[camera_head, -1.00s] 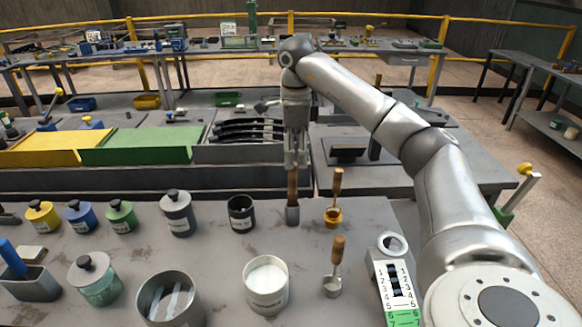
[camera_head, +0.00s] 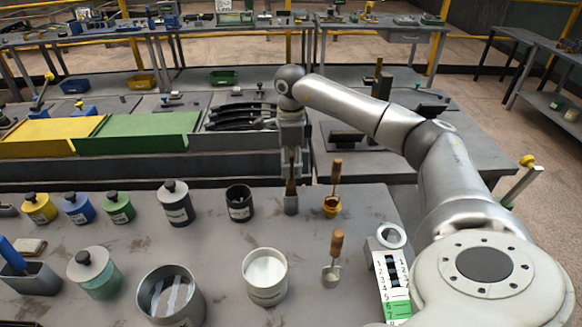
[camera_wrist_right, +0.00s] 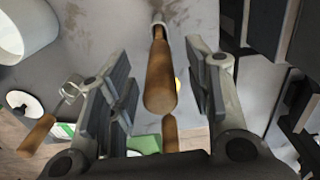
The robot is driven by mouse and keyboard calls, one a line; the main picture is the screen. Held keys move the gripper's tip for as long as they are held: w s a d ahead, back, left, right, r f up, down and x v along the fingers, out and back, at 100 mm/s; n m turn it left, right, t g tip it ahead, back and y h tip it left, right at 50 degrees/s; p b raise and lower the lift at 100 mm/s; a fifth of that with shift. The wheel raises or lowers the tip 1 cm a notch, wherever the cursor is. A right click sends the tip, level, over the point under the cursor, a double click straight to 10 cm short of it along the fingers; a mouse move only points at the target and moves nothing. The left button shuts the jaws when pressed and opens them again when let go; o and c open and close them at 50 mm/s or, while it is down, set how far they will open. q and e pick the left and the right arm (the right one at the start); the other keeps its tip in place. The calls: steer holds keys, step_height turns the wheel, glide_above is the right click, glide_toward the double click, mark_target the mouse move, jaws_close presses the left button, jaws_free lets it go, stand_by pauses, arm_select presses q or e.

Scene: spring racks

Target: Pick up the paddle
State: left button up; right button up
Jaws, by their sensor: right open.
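The paddle (camera_head: 291,203) appears to be the upright tool with a wooden handle and a grey lower part on the front table. My right gripper (camera_head: 291,172) is above it, pointing down, with its fingers around the top of the handle. In the right wrist view the wooden handle (camera_wrist_right: 160,75) lies between the open, spread fingers of my right gripper (camera_wrist_right: 160,92), with a gap on each side. Its lower end is partly hidden by the handle's length. My left gripper is not in view.
A black jar (camera_head: 239,204) is to the left; a white container (camera_head: 265,277) is in front. A raised grey bench edge (camera_head: 237,167) lies behind.

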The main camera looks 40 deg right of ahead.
steer(key=shift+f, duration=0.85)
steer(key=shift+c, duration=0.5)
jaws_close()
steer(key=shift+r, duration=0.1)
